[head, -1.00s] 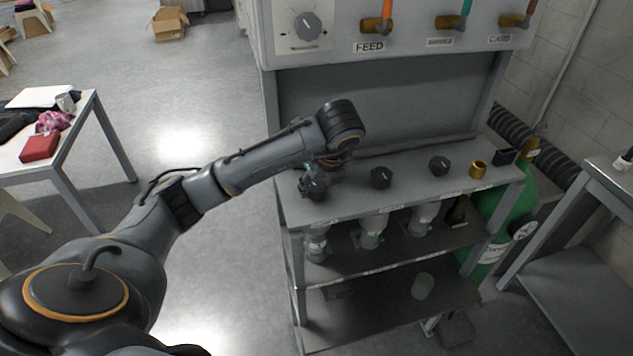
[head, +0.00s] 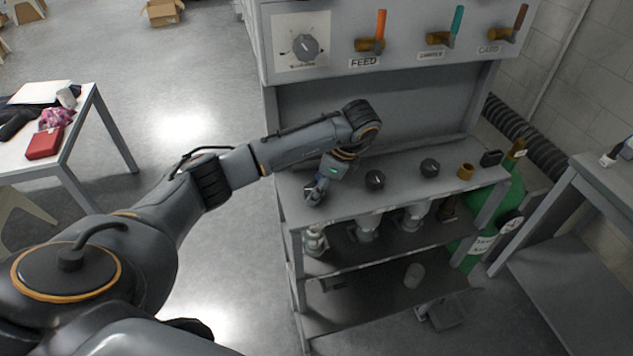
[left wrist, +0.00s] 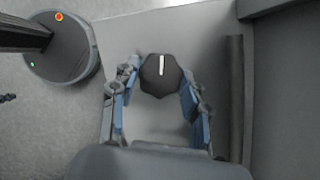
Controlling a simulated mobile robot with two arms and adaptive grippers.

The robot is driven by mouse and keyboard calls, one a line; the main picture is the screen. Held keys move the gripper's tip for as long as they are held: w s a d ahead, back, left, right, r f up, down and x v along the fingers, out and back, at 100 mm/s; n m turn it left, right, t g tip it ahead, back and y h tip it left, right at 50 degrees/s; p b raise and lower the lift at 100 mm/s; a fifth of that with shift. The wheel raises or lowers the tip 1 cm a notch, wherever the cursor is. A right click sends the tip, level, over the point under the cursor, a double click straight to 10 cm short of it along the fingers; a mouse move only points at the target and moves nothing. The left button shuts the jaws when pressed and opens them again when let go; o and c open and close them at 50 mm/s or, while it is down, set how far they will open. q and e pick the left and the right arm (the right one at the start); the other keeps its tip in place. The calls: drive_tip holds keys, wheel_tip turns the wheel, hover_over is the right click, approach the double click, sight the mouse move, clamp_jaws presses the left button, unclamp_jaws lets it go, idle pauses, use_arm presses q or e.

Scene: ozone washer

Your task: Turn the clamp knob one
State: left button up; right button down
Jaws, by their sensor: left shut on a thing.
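The clamp knob (left wrist: 161,75) at the left end of the shelf top is black and faceted, with a white pointer line. In the left wrist view it sits between the two blue-padded fingers of my left gripper (left wrist: 160,80), which is shut on it. The line runs nearly straight up in that view. In the head view my left gripper (head: 316,190) is low over the left front of the shelf top and mostly hides this knob. Two more black knobs, a middle one (head: 375,180) and a right one (head: 430,167), stand to its right. My right gripper is not in view.
Above the shelf is a grey panel with a dial (head: 305,47) and orange, teal and brown levers. Open floor lies left.

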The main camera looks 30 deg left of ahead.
use_arm(q)
drive_tip(key=shift+w+n+g+h+p, duration=0.1)
drive_tip(key=shift+n+g+h+p, duration=0.25)
drive_tip(key=shift+n, duration=0.95)
drive_tip(key=o, duration=1.2)
drive_tip(key=shift+c, duration=0.2)
drive_tip(key=shift+r, duration=0.1)
drive_tip(key=v, duration=1.1)
drive_tip(key=shift+w+d+r, duration=0.15)
drive_tip(key=shift+w+r, duration=0.1)
drive_tip(key=shift+r, duration=0.1)
